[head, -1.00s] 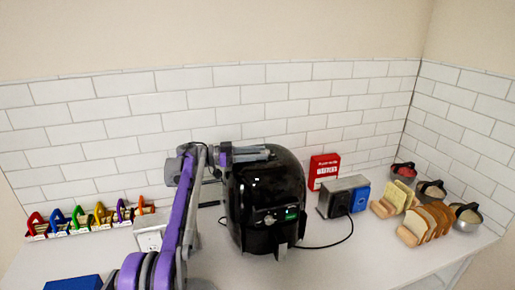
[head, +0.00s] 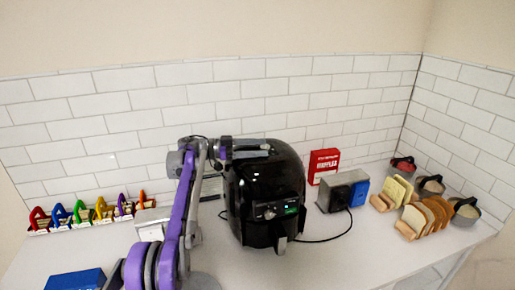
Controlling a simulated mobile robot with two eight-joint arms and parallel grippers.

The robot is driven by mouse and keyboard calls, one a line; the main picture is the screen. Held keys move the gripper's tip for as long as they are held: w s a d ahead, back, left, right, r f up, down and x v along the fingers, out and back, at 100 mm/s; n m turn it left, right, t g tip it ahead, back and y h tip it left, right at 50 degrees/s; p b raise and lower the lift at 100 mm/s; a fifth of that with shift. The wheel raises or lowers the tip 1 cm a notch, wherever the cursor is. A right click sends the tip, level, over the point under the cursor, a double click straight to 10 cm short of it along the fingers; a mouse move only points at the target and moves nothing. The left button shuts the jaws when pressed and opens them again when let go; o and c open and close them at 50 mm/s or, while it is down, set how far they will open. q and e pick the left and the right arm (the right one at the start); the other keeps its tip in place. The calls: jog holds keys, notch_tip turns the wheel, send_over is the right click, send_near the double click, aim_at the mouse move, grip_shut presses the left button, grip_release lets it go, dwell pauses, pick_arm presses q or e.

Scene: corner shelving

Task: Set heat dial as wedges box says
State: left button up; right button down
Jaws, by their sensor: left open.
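A black air fryer (head: 282,178) stands on the counter against the tiled wall. A small round knob, likely the heat dial (head: 269,214), is on its front, left of a small green-lit display (head: 291,209); its setting is too small to read. A red box (head: 323,165) with white lettering, possibly the wedges box, stands behind to the right; its print is blurred. My left gripper (head: 265,149) is open at the fryer's upper left, above and away from the knob. I cannot tell whether it touches the fryer. My right gripper is not in view.
Right of the fryer are a metal-and-blue appliance (head: 344,190), bread slices (head: 424,216) in racks and several bowls (head: 465,211). Colored clips (head: 83,212) line the back left. A blue box (head: 75,279) lies front left. A black cable (head: 335,235) crosses the counter; its front right is clear.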

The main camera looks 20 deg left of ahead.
pick_arm(q)
jog(key=v, duration=1)
jog(key=shift+s+a, duration=0.1)
jog(key=shift+a, duration=0.3)
